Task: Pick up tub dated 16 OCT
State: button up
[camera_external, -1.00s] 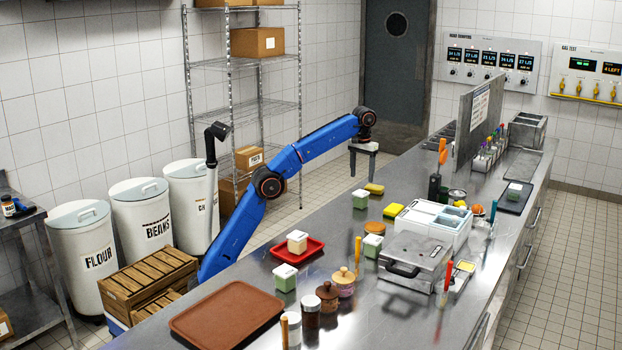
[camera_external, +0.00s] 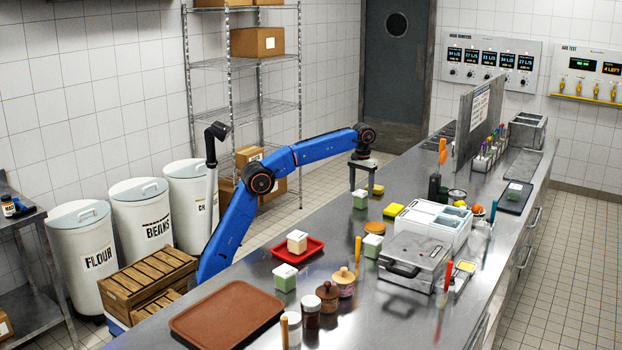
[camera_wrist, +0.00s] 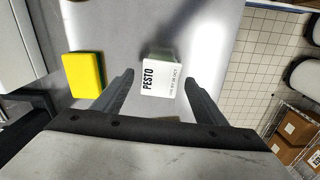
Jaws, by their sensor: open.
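A tub with a white lid and green contents (camera_external: 360,201) stands on the steel counter near its back edge. In the wrist view this tub (camera_wrist: 161,77) shows a lid reading PESTO and a small use-by date ending in OCT; the day number is too small to read surely. My gripper (camera_external: 361,187) is open above the tub, pointing down. In the wrist view the fingers (camera_wrist: 158,85) lie either side of the tub, with gaps. Similar green tubs stand at the middle (camera_external: 372,246) and front (camera_external: 285,278); their dates are unreadable.
A yellow block (camera_external: 393,210) and an orange round lid (camera_external: 380,228) lie nearby. A red tray (camera_external: 311,252) holds a pale tub.

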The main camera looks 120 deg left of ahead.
aim_at(361, 192)
jog(key=shift+f, duration=2.05)
jog(key=c, duration=1.2)
jog(key=shift+r, duration=0.1)
